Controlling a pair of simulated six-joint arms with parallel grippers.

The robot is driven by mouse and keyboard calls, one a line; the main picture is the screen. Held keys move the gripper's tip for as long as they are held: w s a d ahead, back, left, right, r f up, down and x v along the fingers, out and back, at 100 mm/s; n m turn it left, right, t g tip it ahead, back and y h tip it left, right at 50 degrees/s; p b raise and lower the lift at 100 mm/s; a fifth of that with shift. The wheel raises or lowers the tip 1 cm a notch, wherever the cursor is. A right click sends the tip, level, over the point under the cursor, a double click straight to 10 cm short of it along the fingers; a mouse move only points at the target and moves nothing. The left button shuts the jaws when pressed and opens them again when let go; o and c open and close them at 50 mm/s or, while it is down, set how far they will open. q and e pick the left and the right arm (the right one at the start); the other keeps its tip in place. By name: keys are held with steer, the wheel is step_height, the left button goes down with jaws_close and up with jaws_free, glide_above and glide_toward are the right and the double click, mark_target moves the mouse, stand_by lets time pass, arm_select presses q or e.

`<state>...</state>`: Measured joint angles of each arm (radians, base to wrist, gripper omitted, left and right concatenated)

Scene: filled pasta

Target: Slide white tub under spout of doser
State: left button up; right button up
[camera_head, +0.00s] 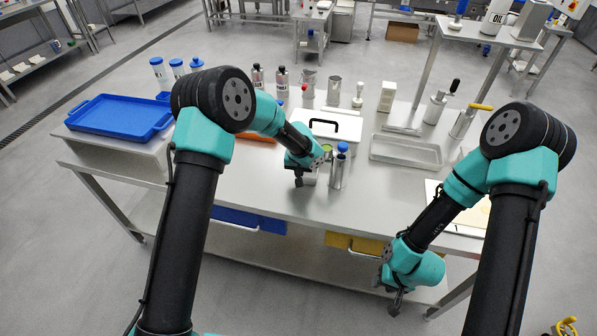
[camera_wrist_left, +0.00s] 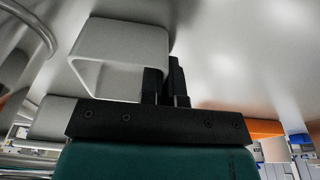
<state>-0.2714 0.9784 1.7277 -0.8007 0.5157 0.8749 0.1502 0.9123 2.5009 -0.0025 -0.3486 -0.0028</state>
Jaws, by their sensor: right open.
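The white tub (camera_wrist_left: 118,45) is a small square-walled container in the left wrist view, with its open side facing the camera. My left gripper (camera_wrist_left: 168,85) has its black fingers close together at one wall of the tub and looks pinched on it. In the head view the left gripper (camera_head: 298,180) is low over the table, and the tub is mostly hidden by the arm. A steel cylinder with a blue top (camera_head: 340,165) stands just right of it; I cannot tell whether this is the doser, and no spout shows clearly. My right gripper (camera_head: 396,300) is open and empty before the table's front edge.
Bottles and steel cups line the back. A blue tray (camera_head: 120,117) is at left. Bare tabletop (camera_head: 255,190) lies in front.

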arm_select(q)
steer(key=o, duration=0.5)
steer(key=shift+r, duration=0.1)
step_height(320, 180, up, 17)
steer(key=s, duration=0.2)
steer(key=shift+s, duration=0.3)
steer(key=shift+a, duration=0.15)
